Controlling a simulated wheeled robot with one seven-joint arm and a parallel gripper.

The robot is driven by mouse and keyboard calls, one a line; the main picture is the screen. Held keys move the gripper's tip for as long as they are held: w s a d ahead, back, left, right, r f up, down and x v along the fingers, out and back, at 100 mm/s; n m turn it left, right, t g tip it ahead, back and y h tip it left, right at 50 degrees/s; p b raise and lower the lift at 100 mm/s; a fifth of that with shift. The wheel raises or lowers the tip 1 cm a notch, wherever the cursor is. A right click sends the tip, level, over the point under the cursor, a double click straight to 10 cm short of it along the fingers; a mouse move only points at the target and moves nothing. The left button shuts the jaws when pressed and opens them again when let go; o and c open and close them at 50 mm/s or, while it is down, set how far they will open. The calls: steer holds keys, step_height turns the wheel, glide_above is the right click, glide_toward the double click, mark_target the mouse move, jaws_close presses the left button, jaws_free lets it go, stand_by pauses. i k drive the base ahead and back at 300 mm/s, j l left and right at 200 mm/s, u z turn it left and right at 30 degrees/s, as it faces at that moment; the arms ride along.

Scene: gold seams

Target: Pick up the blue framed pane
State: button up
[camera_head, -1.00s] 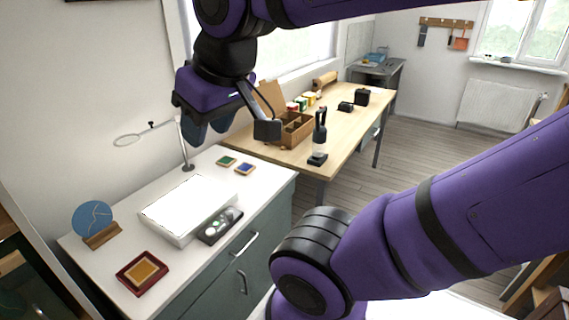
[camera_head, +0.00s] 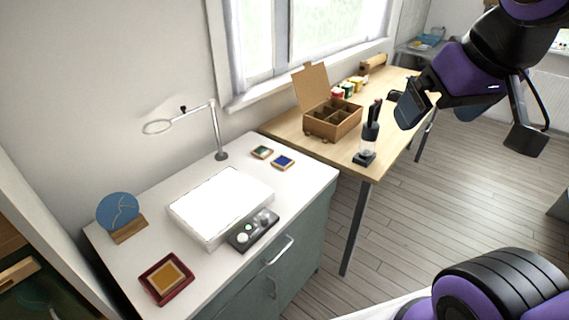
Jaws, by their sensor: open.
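The blue framed pane (camera_head: 283,162) is a small blue square in a light wooden frame. It lies flat near the back right corner of the white cabinet top. A green framed pane (camera_head: 262,152) lies just to its left and a little behind. My gripper (camera_head: 403,104) shows at the upper right, well to the right of the blue pane and apart from it. It is open, and I see nothing held in it. Its fingers are seen partly edge-on.
A magnifier lamp (camera_head: 220,156) stands left of the panes. A bright light panel (camera_head: 220,200), a dark palette (camera_head: 254,230), a red tray (camera_head: 152,286) with an amber pane, and a blue disc (camera_head: 118,211) share the top. A divided box (camera_head: 333,131) and bottle tool (camera_head: 367,145) stand on the wooden table.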

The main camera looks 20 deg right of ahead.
mark_target(283, 162)
steer(key=i+l+u, duration=0.1)
steer(key=i+l, duration=0.2)
steer(key=i+l+u, duration=0.1)
steer(key=i+l, duration=0.2)
steer(key=l, duration=0.15)
steer(key=i+l+u, duration=0.15)
steer(key=i+l, duration=0.15)
steer(key=l, duration=0.15)
steer(key=i+l+u, duration=0.1)
steer(key=i+l, duration=0.15)
steer(key=l, duration=0.2)
